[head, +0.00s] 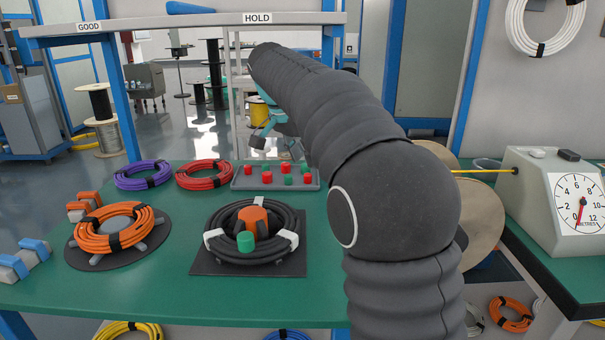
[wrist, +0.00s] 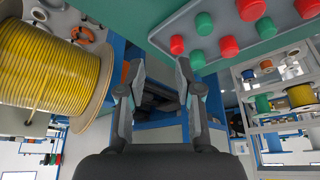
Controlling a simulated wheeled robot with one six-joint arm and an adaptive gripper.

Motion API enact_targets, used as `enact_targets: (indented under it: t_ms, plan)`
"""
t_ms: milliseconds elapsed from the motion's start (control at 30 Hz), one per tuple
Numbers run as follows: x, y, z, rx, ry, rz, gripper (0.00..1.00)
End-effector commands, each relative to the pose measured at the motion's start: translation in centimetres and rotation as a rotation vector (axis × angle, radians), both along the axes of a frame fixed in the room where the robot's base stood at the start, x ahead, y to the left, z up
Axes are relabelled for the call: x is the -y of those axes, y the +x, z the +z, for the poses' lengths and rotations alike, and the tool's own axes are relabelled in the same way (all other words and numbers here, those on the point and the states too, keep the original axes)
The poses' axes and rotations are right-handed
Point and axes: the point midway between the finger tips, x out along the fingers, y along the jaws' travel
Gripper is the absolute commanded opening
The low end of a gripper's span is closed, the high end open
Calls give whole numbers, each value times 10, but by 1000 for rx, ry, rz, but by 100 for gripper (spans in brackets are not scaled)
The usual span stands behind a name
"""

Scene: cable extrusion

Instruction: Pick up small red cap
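Several small red caps stand in a grey tray (head: 240,184) on the green table, mixed with green caps. One red cap (head: 267,177) is near the tray's middle front in the head view. In the wrist view, the tray (wrist: 160,34) is at the upper right. A red cap (wrist: 177,45) there is the one closest to the fingers; a larger-looking red cap (wrist: 229,46) and a green cap (wrist: 204,24) are beside it. My gripper (wrist: 158,76) is open and empty, with its fingers apart. In the head view, my gripper (head: 262,130) hangs above and behind the tray, partly hidden by my arm.
A purple coil (head: 143,175) and a red coil (head: 204,174) lie left of the tray. A black coil (head: 282,221) with an orange core and green cap is in front. A yellow cable spool (wrist: 45,65) is left of my gripper in the wrist view.

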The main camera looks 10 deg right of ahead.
Motion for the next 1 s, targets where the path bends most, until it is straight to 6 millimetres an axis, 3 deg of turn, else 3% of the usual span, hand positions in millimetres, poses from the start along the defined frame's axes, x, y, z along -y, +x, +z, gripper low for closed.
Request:
enact_targets:
  t_ms: [200,800,1000]
  plan:
    - [-3,21,-6,11,-9,-70,35]
    - [19,38,-66,10,-9,-74,35]
    - [20,40,-72,13,-8,-72,35]
